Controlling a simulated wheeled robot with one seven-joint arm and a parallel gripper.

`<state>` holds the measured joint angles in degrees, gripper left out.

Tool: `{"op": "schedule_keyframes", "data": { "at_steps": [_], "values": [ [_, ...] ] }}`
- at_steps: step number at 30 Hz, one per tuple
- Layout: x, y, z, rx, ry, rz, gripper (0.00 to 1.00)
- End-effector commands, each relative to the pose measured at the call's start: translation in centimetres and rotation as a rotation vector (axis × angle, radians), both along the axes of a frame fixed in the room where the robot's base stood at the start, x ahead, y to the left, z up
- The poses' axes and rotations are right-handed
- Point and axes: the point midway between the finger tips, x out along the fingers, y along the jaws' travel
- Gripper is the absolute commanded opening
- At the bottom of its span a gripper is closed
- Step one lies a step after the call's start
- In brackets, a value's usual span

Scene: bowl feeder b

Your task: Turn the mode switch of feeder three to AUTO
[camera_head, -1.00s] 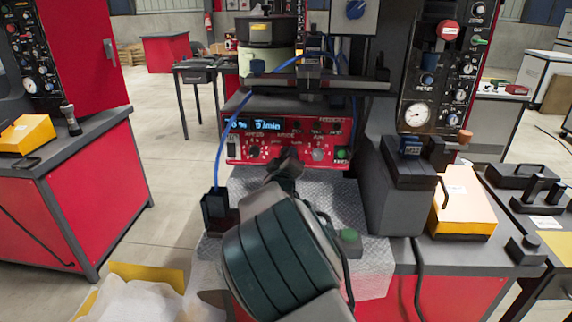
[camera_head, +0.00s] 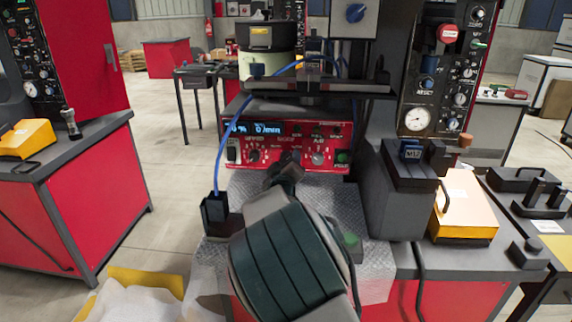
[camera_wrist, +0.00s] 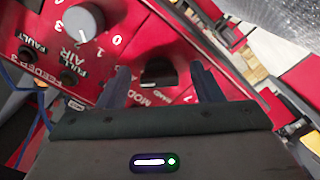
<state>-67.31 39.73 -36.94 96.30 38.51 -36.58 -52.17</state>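The red feeder panel (camera_head: 240,150) with a blue display stands in the middle of the head view. In the wrist view the panel (camera_wrist: 125,35) fills the upper part and carries the label FEEDER 3 at left. The mode switch (camera_wrist: 157,72) is a black knob with a white mark at its lower edge, beside the small label HAND; part of the word MODE shows next to it. My gripper (camera_wrist: 160,68) is open, one finger on each side of the knob, with visible gaps. In the head view my gripper (camera_head: 285,168) is in front of the panel and hides the switch.
A grey AIR knob (camera_wrist: 84,20) marked 0 and 1 sits close to the left finger. It also shows in the head view (camera_head: 318,158). A blue cable (camera_head: 218,160) runs down left of the panel. A dark box (camera_head: 400,195) stands on the right.

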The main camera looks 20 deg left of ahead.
Motion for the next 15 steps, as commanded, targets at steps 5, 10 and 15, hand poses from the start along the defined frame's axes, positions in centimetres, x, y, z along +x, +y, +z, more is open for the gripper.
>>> {"op": "schedule_keyframes", "data": {
  "at_steps": [5,10,15],
  "values": [
    [-0.3,0.0,0.1,0.0,-0.001,0.001,0.59],
    [-2.0,-0.4,0.1,0.001,-0.001,0.001,0.59],
    [-5.3,-1.2,0.1,0.002,0.0,0.003,0.59]
  ]
}}
